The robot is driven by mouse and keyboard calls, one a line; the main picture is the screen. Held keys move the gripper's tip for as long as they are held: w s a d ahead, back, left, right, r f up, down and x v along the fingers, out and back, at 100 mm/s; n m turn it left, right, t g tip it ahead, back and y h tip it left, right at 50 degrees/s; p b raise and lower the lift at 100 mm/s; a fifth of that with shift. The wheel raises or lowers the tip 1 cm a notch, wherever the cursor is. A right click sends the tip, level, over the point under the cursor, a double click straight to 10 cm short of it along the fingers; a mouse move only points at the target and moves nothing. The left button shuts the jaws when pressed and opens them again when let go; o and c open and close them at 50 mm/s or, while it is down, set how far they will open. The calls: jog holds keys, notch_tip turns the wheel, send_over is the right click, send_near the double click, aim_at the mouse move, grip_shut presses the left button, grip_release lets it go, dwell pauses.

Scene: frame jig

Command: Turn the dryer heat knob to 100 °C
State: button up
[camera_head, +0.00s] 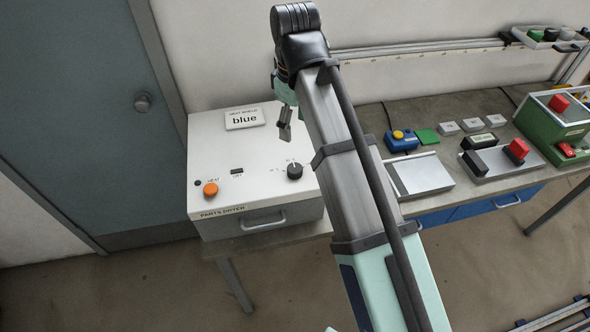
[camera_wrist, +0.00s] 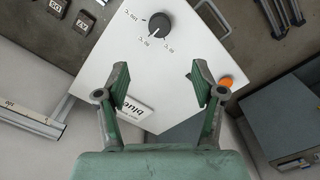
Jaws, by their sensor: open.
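The parts dryer (camera_head: 240,152) is a white box with a sloping top at the left of the bench. Its black round heat knob (camera_head: 294,170) sits on the right of the top, with small temperature labels around it. The knob also shows in the wrist view (camera_wrist: 160,23), at the top, ahead of the fingers. My gripper (camera_head: 285,125) hangs above the far right part of the dryer top, apart from the knob. Its two green fingers are spread and empty in the wrist view (camera_wrist: 159,85).
An orange button (camera_head: 210,189) and a dark switch (camera_head: 237,171) sit left of the knob. A "blue" heat shield card (camera_head: 244,120) lies at the back of the dryer top. Right of my arm are a grey tray (camera_head: 420,174), a blue box (camera_head: 402,142) and a green bin (camera_head: 556,130).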

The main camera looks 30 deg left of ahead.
aim_at(295, 168)
notch_tip(295, 168, down, 15)
jog(key=shift+r+b, duration=0.1)
jog(key=shift+b, duration=0.55)
jog(key=c, duration=1.1)
